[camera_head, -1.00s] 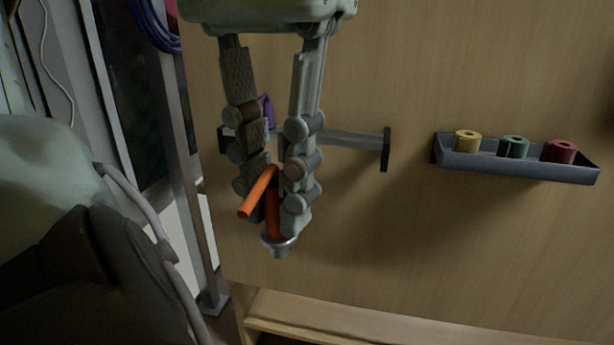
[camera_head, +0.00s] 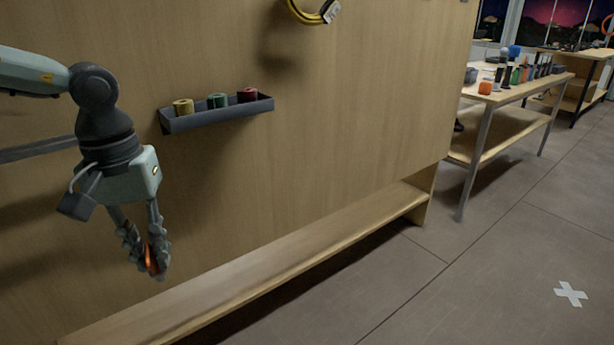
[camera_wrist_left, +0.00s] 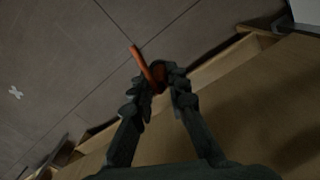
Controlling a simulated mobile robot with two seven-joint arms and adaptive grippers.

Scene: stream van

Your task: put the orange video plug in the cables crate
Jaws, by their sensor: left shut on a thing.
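The orange video plug (camera_head: 151,259) is held between the fingers of my left gripper (camera_head: 150,268) in the head view. The fingers hide most of it. In the left wrist view the plug (camera_wrist_left: 144,63) shows as an orange rod sticking out past the fingertips of the left gripper (camera_wrist_left: 160,82). My left gripper is shut on it, in front of the wooden panel and above a low wooden ledge. My right gripper is not in view. I cannot make out the cables crate in these frames.
A grey wall tray (camera_head: 222,118) holds yellow, green and red rolls of tape. A yellow cable coil (camera_head: 308,12) hangs on the wooden panel. A low wooden ledge (camera_head: 260,278) runs along its foot. A table with several items (camera_head: 515,90) stands at the right. The floor (camera_head: 480,270) is clear.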

